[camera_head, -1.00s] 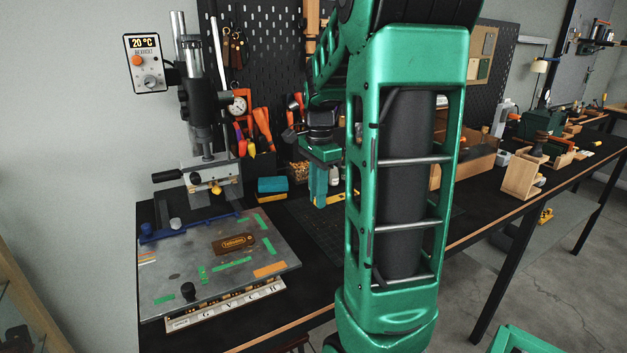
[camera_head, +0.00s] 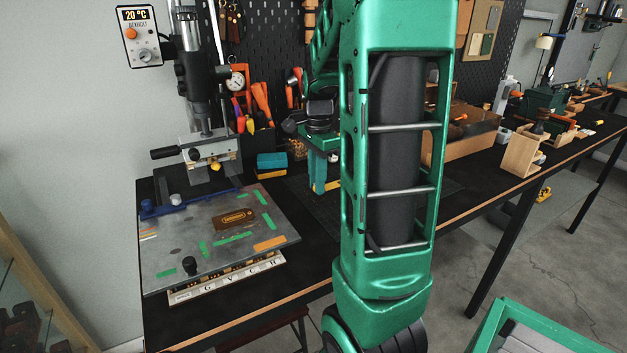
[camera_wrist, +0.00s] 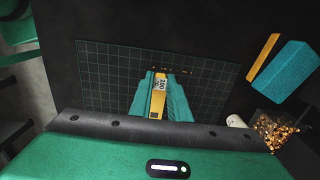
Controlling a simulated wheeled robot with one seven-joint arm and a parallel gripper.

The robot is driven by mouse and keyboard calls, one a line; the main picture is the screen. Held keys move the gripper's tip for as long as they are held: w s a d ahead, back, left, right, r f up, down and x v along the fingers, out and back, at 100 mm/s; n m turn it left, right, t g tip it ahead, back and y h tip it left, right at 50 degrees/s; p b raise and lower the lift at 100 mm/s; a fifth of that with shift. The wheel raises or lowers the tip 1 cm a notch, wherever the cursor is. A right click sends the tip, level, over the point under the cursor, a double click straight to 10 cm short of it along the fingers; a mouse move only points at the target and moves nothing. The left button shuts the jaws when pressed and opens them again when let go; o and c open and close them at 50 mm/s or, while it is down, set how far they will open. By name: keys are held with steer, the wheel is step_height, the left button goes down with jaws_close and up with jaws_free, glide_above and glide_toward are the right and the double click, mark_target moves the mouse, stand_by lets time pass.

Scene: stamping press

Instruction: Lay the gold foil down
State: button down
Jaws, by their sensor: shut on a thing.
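My gripper (camera_head: 321,184) hangs over the black bench, partly behind my own arm in the head view. In the wrist view my gripper (camera_wrist: 162,82) is shut on a slim yellow-gold piece, which I take as the gold foil (camera_wrist: 158,98). The piece has a white label reading 100. I cannot tell whether the piece touches the mat.
A teal block (camera_wrist: 283,75) with a yellow strip (camera_wrist: 262,57) lies right of the mat, beside a bin of brass bits (camera_wrist: 277,132). The stamping press (camera_head: 200,110) and its plate (camera_head: 175,235) stand left. Mat surface around the gripper looks clear.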

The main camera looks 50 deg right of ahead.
steer(key=shift+f, duration=1.65)
steer(key=c, duration=1.6)
jaws_free()
step_height(320, 180, up, 11)
steer(key=shift+f, duration=0.1)
